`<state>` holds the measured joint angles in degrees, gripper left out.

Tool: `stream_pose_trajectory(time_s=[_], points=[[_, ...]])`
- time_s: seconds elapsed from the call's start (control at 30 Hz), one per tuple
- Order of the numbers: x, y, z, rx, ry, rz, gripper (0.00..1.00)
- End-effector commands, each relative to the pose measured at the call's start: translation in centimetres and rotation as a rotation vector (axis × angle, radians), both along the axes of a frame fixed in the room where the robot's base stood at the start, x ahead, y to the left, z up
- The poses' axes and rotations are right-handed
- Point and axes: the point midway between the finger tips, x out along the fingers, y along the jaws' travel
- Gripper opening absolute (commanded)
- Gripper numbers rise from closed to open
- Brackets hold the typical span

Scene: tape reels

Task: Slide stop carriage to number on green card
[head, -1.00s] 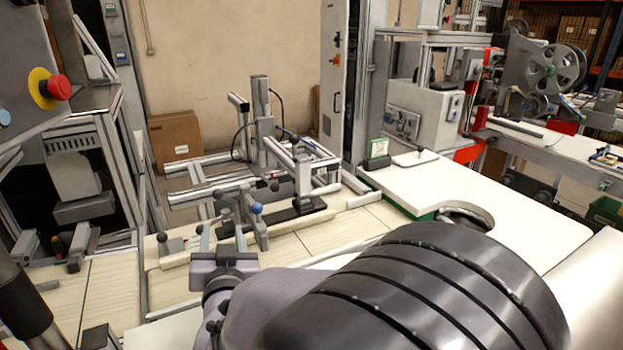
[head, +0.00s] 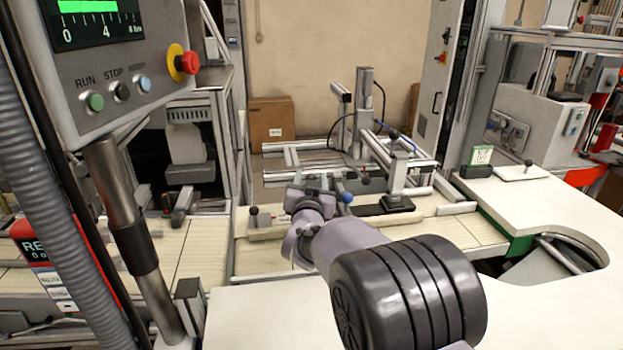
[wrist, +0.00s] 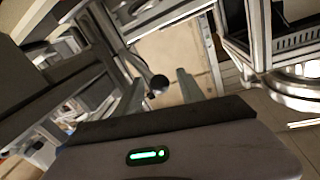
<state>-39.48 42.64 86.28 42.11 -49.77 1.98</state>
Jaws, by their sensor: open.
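The green card (head: 481,156) stands upright in a dark holder at the corner of the white worktop on the right; I cannot read its number surely. A long pale rail (head: 435,211) crosses the middle of the head view. On it stands an upright post on a black base (head: 385,208), with a blue knob (head: 347,197) left of it. I cannot tell which part is the stop carriage. My gripper (head: 311,182) is over the rail, left of the blue knob. In the wrist view my gripper (wrist: 158,78) is open, with a black ball knob (wrist: 159,84) showing between its fingers; contact is unclear.
A control box (head: 115,60) with a red stop button (head: 187,63) and its pole stand close on the left. The white worktop (head: 545,200) has a round cutout at right. A cardboard box (head: 271,122) stands by the back wall.

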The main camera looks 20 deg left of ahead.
Motion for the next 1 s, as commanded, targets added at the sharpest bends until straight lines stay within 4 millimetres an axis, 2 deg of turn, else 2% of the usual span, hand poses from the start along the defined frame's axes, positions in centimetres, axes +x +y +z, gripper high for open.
stream_pose_trajectory(time_s=[0.3, 0.53, 1.0], points=[[0.32, 0.12, -0.03, -0.001, 0.000, 0.000, 0.46], [0.29, 0.12, -0.03, -0.001, -0.001, 0.001, 0.01], [0.26, 0.15, -0.04, 0.000, 0.001, 0.001, 0.00]])
